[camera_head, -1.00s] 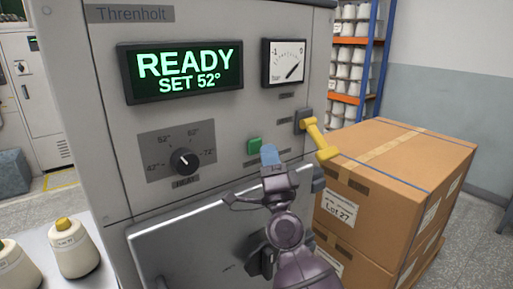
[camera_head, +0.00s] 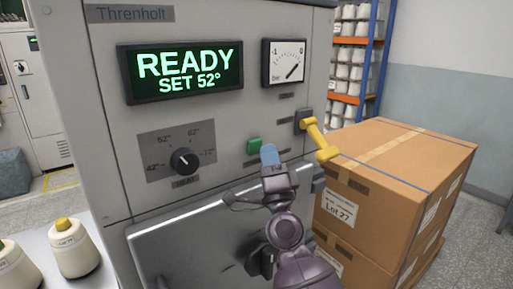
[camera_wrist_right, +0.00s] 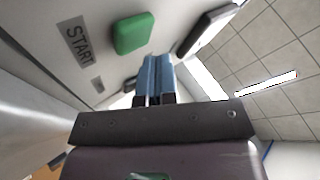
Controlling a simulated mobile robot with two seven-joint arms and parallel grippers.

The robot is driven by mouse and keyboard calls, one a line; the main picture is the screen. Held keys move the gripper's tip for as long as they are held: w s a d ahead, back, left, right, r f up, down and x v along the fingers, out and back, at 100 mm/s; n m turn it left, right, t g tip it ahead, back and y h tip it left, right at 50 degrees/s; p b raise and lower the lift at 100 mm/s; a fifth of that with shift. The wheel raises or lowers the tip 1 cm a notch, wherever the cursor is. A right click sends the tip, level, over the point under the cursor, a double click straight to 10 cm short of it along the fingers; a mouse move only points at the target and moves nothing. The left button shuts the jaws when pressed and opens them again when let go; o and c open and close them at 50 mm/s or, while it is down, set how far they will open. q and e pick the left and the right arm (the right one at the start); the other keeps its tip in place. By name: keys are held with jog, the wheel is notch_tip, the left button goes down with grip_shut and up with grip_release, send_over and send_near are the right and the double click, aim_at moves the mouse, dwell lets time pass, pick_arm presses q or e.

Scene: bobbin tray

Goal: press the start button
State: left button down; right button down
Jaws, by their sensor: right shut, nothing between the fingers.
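The green start button (camera_head: 254,146) is on the grey machine's front panel, left of the yellow lever. In the right wrist view the green button (camera_wrist_right: 132,33) shows next to a "START" label (camera_wrist_right: 77,43). My right gripper (camera_head: 269,152) is shut and empty, its blue fingers just right of the button in the head view. In the right wrist view the blue fingertips (camera_wrist_right: 156,62) are together, below and right of the button and apart from it in the picture. The display (camera_head: 186,70) reads "READY SET 52°". My left gripper is not in view.
A yellow lever (camera_head: 319,138) sticks out right of the button. A heat knob (camera_head: 183,161) and a dial gauge (camera_head: 284,62) are on the panel. Stacked cardboard boxes (camera_head: 400,170) stand to the right. A yarn cone (camera_head: 74,249) stands at lower left.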

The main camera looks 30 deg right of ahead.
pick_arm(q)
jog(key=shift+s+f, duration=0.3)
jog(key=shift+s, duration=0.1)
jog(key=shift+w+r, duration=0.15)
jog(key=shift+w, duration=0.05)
pick_arm(e)
jog(key=shift+w, duration=0.15)
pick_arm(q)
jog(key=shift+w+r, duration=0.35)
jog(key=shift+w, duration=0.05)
pick_arm(e)
jog(key=shift+w, duration=0.25)
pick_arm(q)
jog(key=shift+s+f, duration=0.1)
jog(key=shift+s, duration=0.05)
